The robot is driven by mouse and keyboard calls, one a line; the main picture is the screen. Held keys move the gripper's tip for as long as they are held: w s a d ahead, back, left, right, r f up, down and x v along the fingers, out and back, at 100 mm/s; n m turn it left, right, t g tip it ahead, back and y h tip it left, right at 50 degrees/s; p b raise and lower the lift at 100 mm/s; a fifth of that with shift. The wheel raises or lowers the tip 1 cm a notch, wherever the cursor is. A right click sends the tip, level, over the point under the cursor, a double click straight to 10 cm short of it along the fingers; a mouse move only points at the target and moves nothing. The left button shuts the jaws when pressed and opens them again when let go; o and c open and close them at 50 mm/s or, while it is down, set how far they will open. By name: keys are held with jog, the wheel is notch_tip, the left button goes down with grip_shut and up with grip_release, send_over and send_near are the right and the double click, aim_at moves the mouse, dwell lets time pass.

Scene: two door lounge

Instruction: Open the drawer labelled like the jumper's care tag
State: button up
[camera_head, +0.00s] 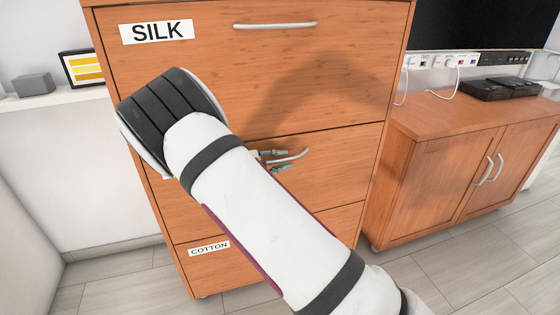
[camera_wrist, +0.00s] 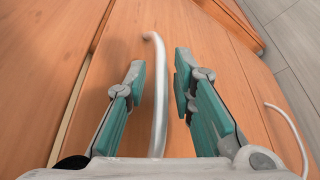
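A wooden drawer cabinet (camera_head: 330,90) has a top drawer labelled SILK (camera_head: 156,32) and a bottom drawer labelled COTTON (camera_head: 208,248). My arm hides most of the middle drawer's label. My gripper (camera_wrist: 160,72) is open at the middle drawer, with its teal fingers on either side of the metal handle (camera_wrist: 160,105). The handle lies between the fingers, with gaps visible on both sides. In the head view, the fingertips show beside the handle (camera_head: 294,156), partly behind my arm. All drawers look shut. No jumper or care tag is in view.
The top drawer has its own handle (camera_head: 275,25). Another drawer's handle (camera_wrist: 288,130) shows at the right of the wrist view. A low two-door cabinet (camera_head: 455,170) stands to the right. A white ledge (camera_head: 50,98) at left holds a grey box and a small framed display.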

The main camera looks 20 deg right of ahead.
grip_shut()
jog(key=shift+s, duration=0.15)
jog(key=s+a+p, duration=0.1)
jog(key=s+p, duration=0.9)
jog(key=s, duration=1.8)
jog(key=shift+o, duration=2.1)
grip_release()
jog(key=shift+a, duration=0.1)
jog(key=v, duration=1.2)
